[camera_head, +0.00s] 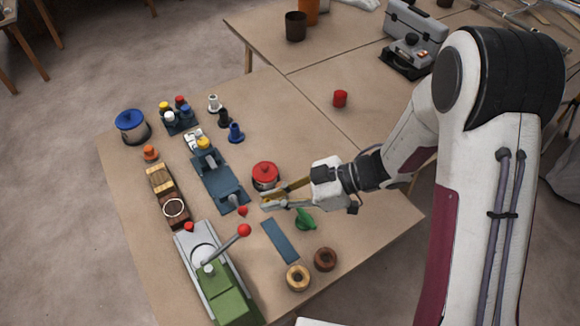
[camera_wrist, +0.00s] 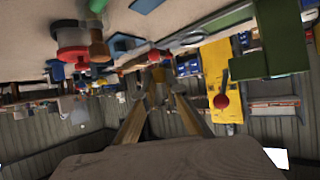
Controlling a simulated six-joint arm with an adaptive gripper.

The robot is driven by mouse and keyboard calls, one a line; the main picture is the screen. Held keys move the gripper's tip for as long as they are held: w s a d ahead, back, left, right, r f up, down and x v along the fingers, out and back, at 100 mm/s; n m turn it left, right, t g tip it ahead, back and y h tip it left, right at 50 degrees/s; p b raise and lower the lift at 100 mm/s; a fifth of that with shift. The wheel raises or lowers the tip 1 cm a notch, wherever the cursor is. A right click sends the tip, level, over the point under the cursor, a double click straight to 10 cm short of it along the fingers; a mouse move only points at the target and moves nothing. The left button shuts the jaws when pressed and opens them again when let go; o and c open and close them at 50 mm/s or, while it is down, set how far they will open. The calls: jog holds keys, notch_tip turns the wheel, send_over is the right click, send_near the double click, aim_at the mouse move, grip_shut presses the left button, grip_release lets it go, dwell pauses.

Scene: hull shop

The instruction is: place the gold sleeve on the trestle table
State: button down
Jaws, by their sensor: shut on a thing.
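My gripper (camera_head: 267,201) is low over the near tabletop, just right of and in front of the red-lidded pot. In the wrist view its two fingers (camera_wrist: 157,90) close around a small gold piece (camera_wrist: 157,74), which looks like the gold sleeve; it is mostly hidden by the fingertips. In the head view the held piece is too small to make out clearly. The trestle table (camera_head: 345,215) has a light brown top. I cannot tell whether the held piece touches it.
Close to the gripper are a red pot (camera_head: 265,177), a green part (camera_head: 305,219), a blue-grey strip (camera_head: 280,240) and a red-knobbed lever (camera_head: 244,230) on a green machine (camera_head: 225,292). Two rings (camera_head: 298,278) lie near the front edge. The tabletop right of the gripper is mostly clear.

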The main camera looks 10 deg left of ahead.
jog(key=shift+d, duration=0.1)
jog(key=w+d+m+t+h, duration=0.15)
jog(key=w+m+t, duration=0.25)
jog(key=w, duration=0.9)
jog(key=w+d+m+t, duration=0.3)
jog(key=w+m+t, duration=0.15)
jog(key=w, duration=0.75)
jog(key=w+d+m+t+h, duration=0.6)
jog(key=w+d+m+h, duration=0.2)
jog(key=w+d, duration=0.7)
jog(key=shift+w+d+m, duration=0.3)
jog(key=shift+d+m, duration=0.45)
